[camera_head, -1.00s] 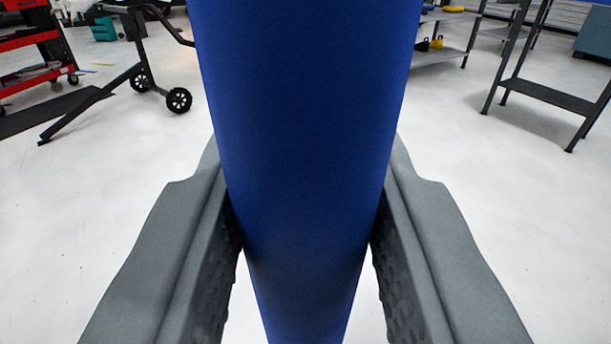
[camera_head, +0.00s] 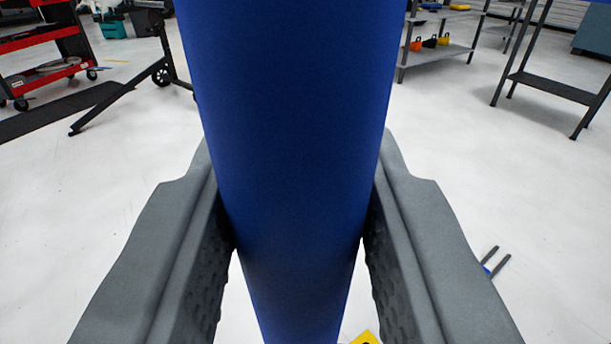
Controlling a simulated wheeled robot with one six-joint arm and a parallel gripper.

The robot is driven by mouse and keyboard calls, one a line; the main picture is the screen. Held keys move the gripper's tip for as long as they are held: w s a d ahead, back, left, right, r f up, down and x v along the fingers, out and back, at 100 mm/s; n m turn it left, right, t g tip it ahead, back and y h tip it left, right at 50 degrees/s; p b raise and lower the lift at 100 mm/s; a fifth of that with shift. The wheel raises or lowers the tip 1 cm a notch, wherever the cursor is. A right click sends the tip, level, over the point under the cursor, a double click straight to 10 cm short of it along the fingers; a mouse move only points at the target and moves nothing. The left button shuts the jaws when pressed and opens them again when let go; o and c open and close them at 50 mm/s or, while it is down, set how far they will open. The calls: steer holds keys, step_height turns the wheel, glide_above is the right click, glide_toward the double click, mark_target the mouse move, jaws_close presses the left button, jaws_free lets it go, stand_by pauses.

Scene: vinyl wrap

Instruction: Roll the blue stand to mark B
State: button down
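A tall blue cylinder (camera_head: 290,90), which looks like the upright roll of the blue stand, fills the middle of the view. It runs from the top edge down to the bottom edge, narrowing downward. My gripper (camera_head: 297,200) has one grey finger on each side of it, and both fingers appear to press against its sides, shut on it. The stand's base and top are out of view. A yellow marker (camera_head: 364,338) with a bit of black on it shows at the bottom edge, right of the cylinder; its letter cannot be read.
A dark wheeled frame (camera_head: 125,97) and a red tool cart (camera_head: 45,44) stand at the left. A grey shelf (camera_head: 440,55) with small coloured items and a dark-legged table (camera_head: 553,88) stand at the back right. A two-pronged object (camera_head: 497,264) lies on the floor right of my gripper.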

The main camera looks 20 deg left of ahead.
steer(key=s+a, duration=1.5)
steer(key=s, duration=0.4)
steer(key=c, duration=1.1)
jaws_free()
steer(key=shift+s, duration=0.1)
steer(key=v, duration=1.7)
steer(key=shift+s+d, duration=0.1)
steer(key=shift+r, duration=0.1)
